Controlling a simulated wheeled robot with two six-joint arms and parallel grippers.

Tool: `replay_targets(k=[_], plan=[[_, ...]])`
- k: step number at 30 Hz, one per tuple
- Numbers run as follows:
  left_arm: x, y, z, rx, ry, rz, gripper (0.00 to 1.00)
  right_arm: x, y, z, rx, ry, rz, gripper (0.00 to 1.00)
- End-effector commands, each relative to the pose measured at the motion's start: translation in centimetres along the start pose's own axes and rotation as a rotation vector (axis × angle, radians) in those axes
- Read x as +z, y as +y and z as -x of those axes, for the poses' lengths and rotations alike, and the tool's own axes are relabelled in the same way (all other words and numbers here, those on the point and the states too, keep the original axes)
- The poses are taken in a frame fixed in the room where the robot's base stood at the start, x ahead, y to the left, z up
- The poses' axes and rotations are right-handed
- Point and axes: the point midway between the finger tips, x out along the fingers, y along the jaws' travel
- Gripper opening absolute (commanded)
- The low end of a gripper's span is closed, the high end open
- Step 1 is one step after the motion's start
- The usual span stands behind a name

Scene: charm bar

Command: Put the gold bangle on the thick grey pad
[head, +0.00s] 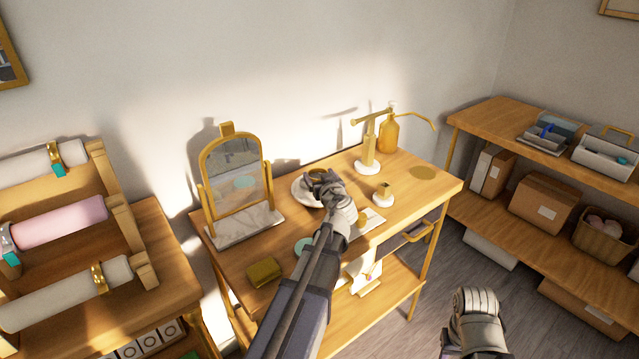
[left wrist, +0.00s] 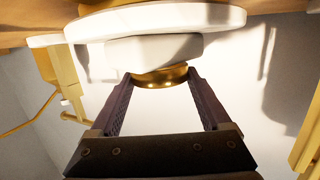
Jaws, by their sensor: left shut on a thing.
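My left gripper (head: 322,180) is over the white round dish (head: 299,193) on the middle table. In the left wrist view its fingertips (left wrist: 160,78) are shut on the gold bangle (left wrist: 158,77), of which a curved band shows. Right against the bangle in that view is a thick pale grey block (left wrist: 150,49), which looks like the pad, on the round dish (left wrist: 82,29). I cannot tell whether bangle and pad touch. In the head view my gripper hides the pad and most of the bangle. My right gripper (head: 476,302) is low at the right, away from the table.
A framed mirror (head: 236,172) stands left of the dish. A gold T-shaped stand (head: 368,145), a gold bottle (head: 389,133) and a small gold-topped piece (head: 383,192) stand to the right. A gold box (head: 264,272) lies at front left. A rack of rolls (head: 60,222) stands far left.

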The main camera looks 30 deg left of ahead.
Motion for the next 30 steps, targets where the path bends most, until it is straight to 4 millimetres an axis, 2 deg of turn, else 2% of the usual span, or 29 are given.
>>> replay_targets(k=[11, 12, 16, 26, 30], plan=[[0.4, 0.0, -0.1, 0.000, 0.000, 0.000, 0.27, 0.0, 0.0, -0.4, 0.000, 0.000, 0.000, 0.50], [0.2, 0.0, -0.1, 0.000, 0.000, 0.000, 0.86, 0.0, 0.0, -0.2, 0.000, 0.000, 0.000, 0.50], [0.2, 0.0, -0.1, 0.000, 0.000, 0.000, 1.00, 0.0, 0.0, -0.2, 0.000, 0.000, 0.000, 0.50], [-0.3, 0.0, 0.1, 0.000, 0.000, 0.000, 1.00, 0.0, 0.0, 0.3, 0.000, 0.000, 0.000, 0.50], [-0.2, -0.1, 2.5, 0.003, 0.000, -0.002, 1.00, 0.0, 0.1, 0.7, 0.000, 0.000, 0.000, 0.50]])
